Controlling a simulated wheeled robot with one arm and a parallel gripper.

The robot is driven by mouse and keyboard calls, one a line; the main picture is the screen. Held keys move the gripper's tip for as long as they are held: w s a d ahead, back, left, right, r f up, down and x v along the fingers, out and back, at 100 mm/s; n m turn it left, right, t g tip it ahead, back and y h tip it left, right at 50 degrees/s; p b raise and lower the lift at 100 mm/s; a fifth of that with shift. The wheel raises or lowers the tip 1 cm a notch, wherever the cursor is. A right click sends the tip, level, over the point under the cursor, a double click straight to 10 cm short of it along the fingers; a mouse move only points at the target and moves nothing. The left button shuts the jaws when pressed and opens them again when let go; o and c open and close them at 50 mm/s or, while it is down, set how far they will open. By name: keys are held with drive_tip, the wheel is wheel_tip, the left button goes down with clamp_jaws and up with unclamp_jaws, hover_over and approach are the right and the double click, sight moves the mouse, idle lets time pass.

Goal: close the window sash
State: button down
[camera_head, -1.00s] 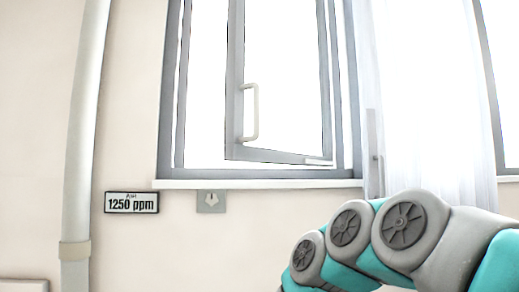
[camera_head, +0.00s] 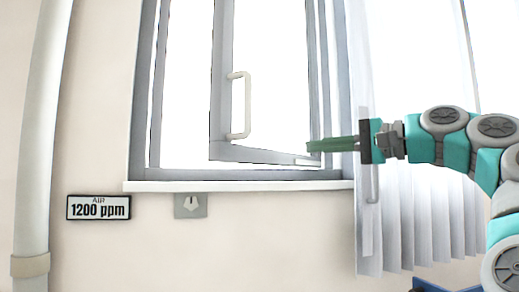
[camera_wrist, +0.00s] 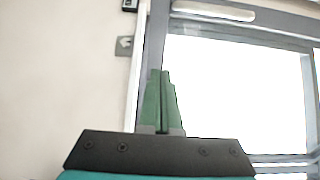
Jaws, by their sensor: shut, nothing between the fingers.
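The window sash (camera_head: 221,85) is a grey-framed pane standing ajar, its left edge swung out from the fixed frame (camera_head: 145,95). A pale bar handle (camera_head: 237,105) is on its left stile. My gripper (camera_head: 309,146) reaches in from the right, its green fingers together and empty, in front of the sash's lower right corner. Whether the tips touch the sash cannot be told. In the wrist view, the shut fingers (camera_wrist: 163,72) point toward the window frame, with the sash handle (camera_wrist: 213,10) beyond, near the top.
A white sill (camera_head: 240,186) runs below the window. A pipe (camera_head: 40,130) stands at left. A white curtain (camera_head: 425,225) hangs at right, behind my arm.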

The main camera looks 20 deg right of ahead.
approach(251, 148)
drive_tip(key=x, duration=0.6)
drive_tip(key=shift+w+a+f+b, duration=0.15)
drive_tip(key=shift+w+f+b, duration=0.05)
drive_tip(key=shift+w+b, duration=0.2)
drive_tip(key=shift+a+r, duration=0.1)
drive_tip(key=shift+a, duration=0.05)
